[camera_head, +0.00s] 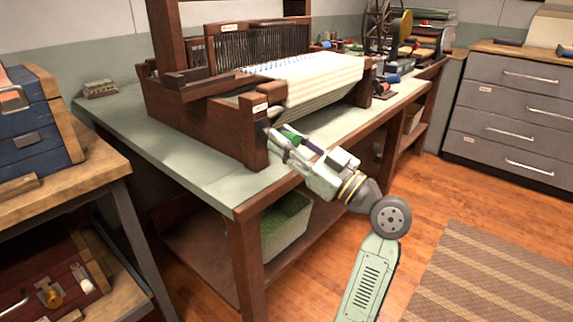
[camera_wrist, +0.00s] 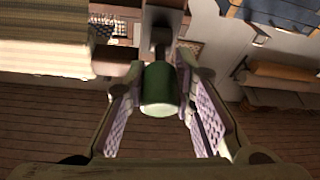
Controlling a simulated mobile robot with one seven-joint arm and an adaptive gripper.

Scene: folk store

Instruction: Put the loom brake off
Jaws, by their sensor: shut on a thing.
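The loom (camera_head: 200,119) is a dark wooden frame on the pale green bench, with striped cloth (camera_head: 313,82) over its front roller. A green cylindrical knob, the brake handle (camera_wrist: 160,90), shows in the middle of the wrist view on a metal stem that runs up towards the loom. My gripper (camera_head: 279,145) is at the loom's near front corner post. Its two fingers are closed around the green handle, one purple-grey pad on each side. In the head view the handle is mostly hidden by my gripper; a bit of green (camera_head: 292,140) shows there.
The bench top (camera_head: 205,175) is clear in front of and left of the loom. A green-lined bin (camera_head: 286,222) sits on the shelf below. A wooden table (camera_head: 60,165) with a blue chest (camera_head: 28,130) stands at left. Grey drawers (camera_head: 515,110) stand at right.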

